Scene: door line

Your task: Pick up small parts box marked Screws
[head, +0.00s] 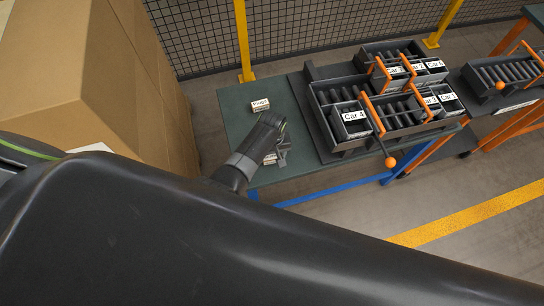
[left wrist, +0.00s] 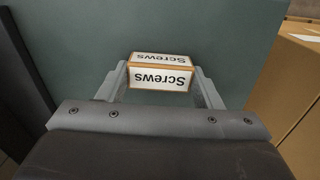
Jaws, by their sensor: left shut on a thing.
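The small parts box marked Screws (left wrist: 161,72) shows in the left wrist view, between the two fingers of my left gripper (left wrist: 160,84). Its white labels read upside down there. The fingers touch its sides and are shut on it. In the head view my left gripper (head: 281,156) is low over the left part of the green table (head: 236,118), and the box is mostly hidden by the gripper and wrist. I cannot tell whether the box rests on the table or is just above it. My right gripper is not in view.
Another small box (head: 260,105), its label seeming to read Plugs, stands further back on the table. A dark rack (head: 330,150) with bins marked Car and orange handles fills the table's right. Large cardboard boxes (head: 135,90) stand at left. A mesh fence (head: 300,25) is behind.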

